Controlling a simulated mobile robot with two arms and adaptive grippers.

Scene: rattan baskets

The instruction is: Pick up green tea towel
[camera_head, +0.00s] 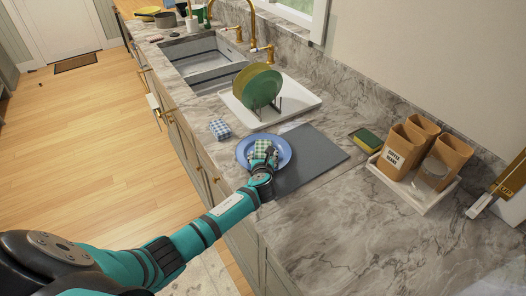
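A green-and-white checked tea towel (262,146) lies on a blue plate (244,145) on the marble counter. My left gripper (262,162) reaches in from the lower left and is over the plate, right at the near side of the towel. The gripper hides part of the towel and the plate's near rim. Its fingers are too small and covered to tell whether they are open or shut on the towel. My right gripper is not in view.
A blue checked cloth (220,129) lies left of the plate. A grey board (318,152) lies to its right. A dish rack with green plates (262,89) stands on a white tray behind. Canisters (398,148) stand on a tray at right. The front counter is clear.

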